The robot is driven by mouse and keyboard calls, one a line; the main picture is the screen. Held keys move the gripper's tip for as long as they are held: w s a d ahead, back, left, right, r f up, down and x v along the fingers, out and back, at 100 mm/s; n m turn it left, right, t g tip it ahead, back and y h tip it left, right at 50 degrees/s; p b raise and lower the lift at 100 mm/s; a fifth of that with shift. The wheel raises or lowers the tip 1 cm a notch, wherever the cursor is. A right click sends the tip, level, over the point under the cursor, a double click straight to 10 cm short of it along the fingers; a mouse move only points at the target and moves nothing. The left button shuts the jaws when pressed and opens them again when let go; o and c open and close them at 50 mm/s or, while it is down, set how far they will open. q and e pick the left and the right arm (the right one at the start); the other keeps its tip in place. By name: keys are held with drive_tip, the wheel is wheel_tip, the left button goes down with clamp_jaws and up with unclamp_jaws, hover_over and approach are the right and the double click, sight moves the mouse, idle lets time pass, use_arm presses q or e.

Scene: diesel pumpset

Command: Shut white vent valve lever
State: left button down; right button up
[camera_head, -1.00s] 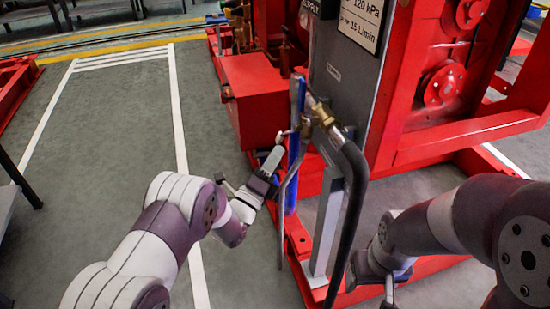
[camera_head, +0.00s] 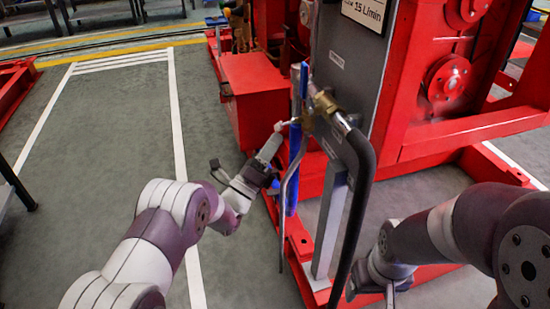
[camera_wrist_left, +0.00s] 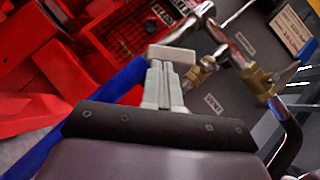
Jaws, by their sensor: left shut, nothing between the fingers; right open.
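A short white lever (camera_head: 281,126) sticks out to the left of the brass valve fittings (camera_head: 325,104) on the grey panel. In the left wrist view a pale block (camera_wrist_left: 172,54), which looks like this lever, lies across the finger tips, beside a brass fitting (camera_wrist_left: 198,74). My left gripper (camera_head: 271,146) is shut with nothing between its fingers, its tips at or very near the lever; I cannot tell whether they touch. Its fingers (camera_wrist_left: 164,88) show closed together in the wrist view. My right gripper (camera_head: 390,294) is open, low at the right and partly hidden.
A long blue bar (camera_head: 293,180) and a thin grey bent tube (camera_head: 284,215) hang close beside my left gripper. A black hose (camera_head: 360,200) curves down from the valve. The red machine (camera_head: 440,125) stands behind. The floor (camera_head: 110,130) at left is clear.

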use_arm(q)
drive_tip(key=shift+w+a+r+b, duration=0.3)
drive_tip(key=shift+w+r+b, duration=0.25)
drive_tip(key=shift+w+r, duration=0.4)
drive_tip(key=shift+w+a+r+b, duration=0.3)
drive_tip(key=shift+w+r+b, duration=0.2)
drive_tip(key=shift+w+r, duration=0.4)
use_arm(e)
drive_tip(key=shift+w+a+f, duration=0.1)
drive_tip(key=shift+w+f, duration=0.05)
drive_tip(key=shift+f, duration=0.6)
drive_tip(key=shift+w+f, duration=0.15)
drive_tip(key=shift+f, duration=0.6)
use_arm(q)
drive_tip(key=shift+w, duration=0.15)
use_arm(e)
wheel_tip(320, 180, down, 6)
drive_tip(key=s+b, duration=0.1)
drive_tip(key=b, duration=0.5)
use_arm(q)
drive_tip(key=s+a+f+p, duration=0.2)
drive_tip(key=a+f+p, duration=0.4)
drive_tip(key=f, duration=0.5)
drive_tip(key=shift+s+a+f, duration=0.15)
drive_tip(key=shift+s+a, duration=0.15)
drive_tip(key=shift+s, duration=0.1)
use_arm(e)
drive_tip(key=r, duration=0.6)
drive_tip(key=shift+s+d, duration=0.2)
drive_tip(key=shift+s, duration=0.05)
